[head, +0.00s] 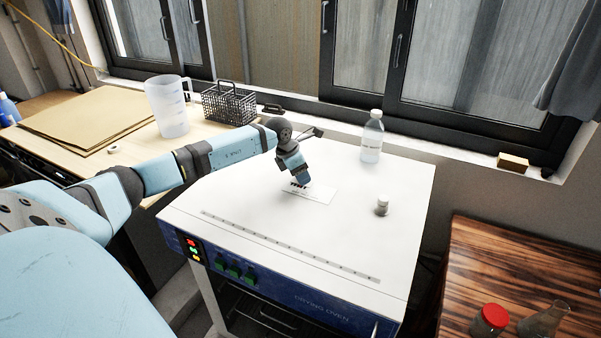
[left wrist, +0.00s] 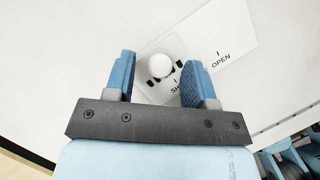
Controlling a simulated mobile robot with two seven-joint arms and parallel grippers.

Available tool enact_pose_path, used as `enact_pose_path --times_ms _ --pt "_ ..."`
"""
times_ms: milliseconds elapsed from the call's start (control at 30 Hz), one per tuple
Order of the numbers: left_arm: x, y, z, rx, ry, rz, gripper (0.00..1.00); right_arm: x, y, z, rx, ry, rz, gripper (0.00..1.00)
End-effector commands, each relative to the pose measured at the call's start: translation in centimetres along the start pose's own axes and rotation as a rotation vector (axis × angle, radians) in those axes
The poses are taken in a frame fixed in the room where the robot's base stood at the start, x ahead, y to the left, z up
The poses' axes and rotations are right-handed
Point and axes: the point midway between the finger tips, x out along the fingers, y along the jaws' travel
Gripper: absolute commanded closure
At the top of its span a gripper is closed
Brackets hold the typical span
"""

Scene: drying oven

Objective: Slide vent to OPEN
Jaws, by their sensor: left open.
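The vent is on the white top of the drying oven (head: 300,240). Its white round knob (left wrist: 160,66) shows in the left wrist view on a white label plate (left wrist: 232,28). The plate reads OPEN at the right, with a partly covered word starting "SH" nearer the knob. The plate also shows in the head view (head: 319,195). My left gripper (head: 300,183) points down at the plate. In the left wrist view its open fingers (left wrist: 158,64) stand on either side of the knob, with gaps visible. The knob is hidden in the head view. My right gripper is out of view.
A clear bottle (head: 372,137) and a small vial (head: 382,205) stand on the oven top, right of the gripper. A plastic jug (head: 168,106) and wire basket (head: 228,105) are on the left table. The front oven top is clear.

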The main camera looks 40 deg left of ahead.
Motion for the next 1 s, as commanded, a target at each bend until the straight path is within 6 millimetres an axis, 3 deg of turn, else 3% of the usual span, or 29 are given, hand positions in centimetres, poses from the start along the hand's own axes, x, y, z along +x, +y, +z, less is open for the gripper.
enact_pose_path --times_ms 33,200,267,467,733,1000 --pt "0.0 0.0 0.0 0.0 0.0 0.0 0.5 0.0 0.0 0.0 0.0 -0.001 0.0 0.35" --pt "0.0 0.0 0.0 0.0 0.0 0.0 0.89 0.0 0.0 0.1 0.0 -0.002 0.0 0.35" --pt "0.0 0.0 0.0 0.0 0.0 0.0 1.0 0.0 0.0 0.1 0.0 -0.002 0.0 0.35" --pt "0.2 -0.6 0.5 0.002 -0.002 -0.002 1.0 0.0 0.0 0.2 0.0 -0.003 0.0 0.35" --pt "1.5 -4.1 3.8 0.003 -0.003 -0.003 1.0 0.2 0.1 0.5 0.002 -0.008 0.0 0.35" --pt "1.7 -4.7 4.3 0.001 -0.004 -0.003 1.0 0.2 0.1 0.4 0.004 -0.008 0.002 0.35"
